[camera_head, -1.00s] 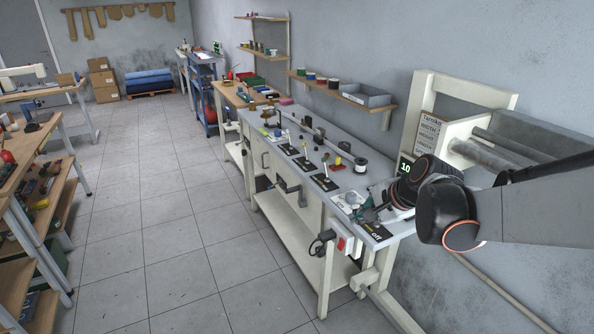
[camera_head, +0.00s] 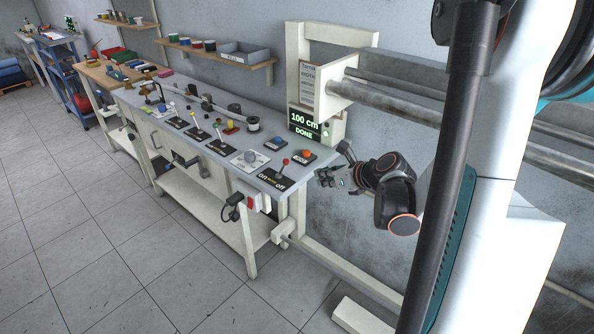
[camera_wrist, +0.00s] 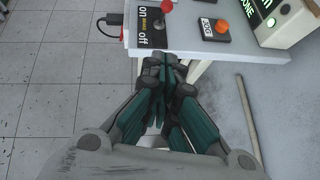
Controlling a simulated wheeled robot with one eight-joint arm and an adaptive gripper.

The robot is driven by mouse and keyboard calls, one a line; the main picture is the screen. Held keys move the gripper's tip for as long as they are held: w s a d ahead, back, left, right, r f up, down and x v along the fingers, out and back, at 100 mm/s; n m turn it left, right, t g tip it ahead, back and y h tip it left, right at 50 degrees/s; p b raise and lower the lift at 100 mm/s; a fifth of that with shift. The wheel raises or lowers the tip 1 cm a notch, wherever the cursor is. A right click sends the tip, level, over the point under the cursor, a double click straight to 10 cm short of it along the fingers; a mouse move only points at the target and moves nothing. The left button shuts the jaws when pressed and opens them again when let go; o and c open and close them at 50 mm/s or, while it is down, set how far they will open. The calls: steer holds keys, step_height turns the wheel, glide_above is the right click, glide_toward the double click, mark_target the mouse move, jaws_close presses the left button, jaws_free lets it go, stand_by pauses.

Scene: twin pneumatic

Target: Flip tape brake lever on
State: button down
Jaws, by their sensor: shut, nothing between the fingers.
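A lever with a red ball knob (camera_head: 285,162) stands on a black plate marked "on" and "off" (camera_head: 270,181) at the near end of the workbench. The lever's knob (camera_wrist: 166,6) and plate (camera_wrist: 146,38) also show at the top of the wrist view. My gripper (camera_head: 322,177) is just off the bench end, to the right of the plate and apart from the lever. In the wrist view my gripper (camera_wrist: 163,62) is shut and empty, its fingers below the plate.
A display (camera_head: 304,122) reads "100 cm DONE". An orange button box (camera_head: 305,156) and a blue button box (camera_head: 275,143) sit behind the lever. Several other levers stand farther along the bench (camera_head: 168,104). Rollers (camera_head: 395,100) stick out at right. Floor in front is clear.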

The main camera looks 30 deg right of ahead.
steer(key=w+r+b+x, duration=0.1)
steer(key=b+x, duration=0.3)
steer(key=x, duration=0.8)
steer(key=shift+w+r, duration=0.5)
steer(key=shift+w, duration=0.15)
